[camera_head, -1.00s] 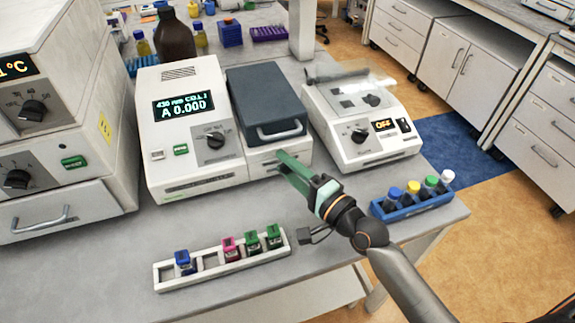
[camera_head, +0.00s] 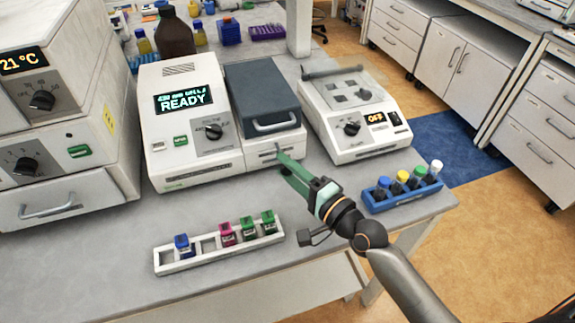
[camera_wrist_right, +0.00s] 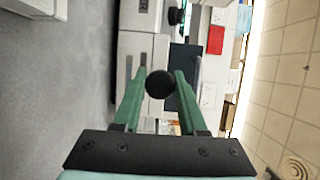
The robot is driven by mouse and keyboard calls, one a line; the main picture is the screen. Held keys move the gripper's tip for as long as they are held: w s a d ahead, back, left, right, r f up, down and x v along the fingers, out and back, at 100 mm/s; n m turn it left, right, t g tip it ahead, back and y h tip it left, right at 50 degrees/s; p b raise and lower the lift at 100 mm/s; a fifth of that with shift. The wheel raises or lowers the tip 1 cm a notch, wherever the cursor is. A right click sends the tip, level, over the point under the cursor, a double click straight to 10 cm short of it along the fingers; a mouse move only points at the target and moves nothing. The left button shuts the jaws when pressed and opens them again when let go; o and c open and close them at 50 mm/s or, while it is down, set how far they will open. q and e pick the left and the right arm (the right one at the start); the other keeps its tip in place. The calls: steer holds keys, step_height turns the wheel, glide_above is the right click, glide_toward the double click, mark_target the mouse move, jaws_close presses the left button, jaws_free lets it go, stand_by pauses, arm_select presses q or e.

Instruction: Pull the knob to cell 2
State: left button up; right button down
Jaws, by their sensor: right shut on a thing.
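The white photometer (camera_head: 188,130) stands on the bench with a lit display reading READY; the smaller line above it is too blurred to read surely. Its dark grey cell cover (camera_head: 262,95) is down. My right gripper (camera_head: 281,160) is at the low white front below that cover, its green fingers pointing at it. In the right wrist view, the round black knob (camera_wrist_right: 160,84) sits between the two green fingers, which are shut on it. In the head view the fingers hide the knob. My left gripper is not in view.
A white rack (camera_head: 165,258) with blue, magenta and green-capped cells lies in front. A blue rack (camera_head: 412,198) of small bottles stands right of my right gripper. A white device (camera_head: 350,145) reading OFF is behind it. An oven-like unit (camera_head: 70,178) stands left.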

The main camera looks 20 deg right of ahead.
steer(key=shift+s, duration=0.25)
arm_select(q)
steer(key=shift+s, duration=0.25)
arm_select(e)
steer(key=shift+w, duration=0.1)
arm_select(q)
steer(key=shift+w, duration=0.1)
arm_select(e)
steer(key=shift+c, duration=2.3)
jaws_free()
steer(key=shift+w, duration=0.1)
steer(key=b+v, duration=0.2)
steer(key=v, duration=0.8)
steer(key=shift+s+d+f, duration=0.1)
steer(key=shift+s+f, duration=0.05)
steer(key=shift+s, duration=0.2)
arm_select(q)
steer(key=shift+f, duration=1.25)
arm_select(e)
steer(key=shift+v, duration=0.95)
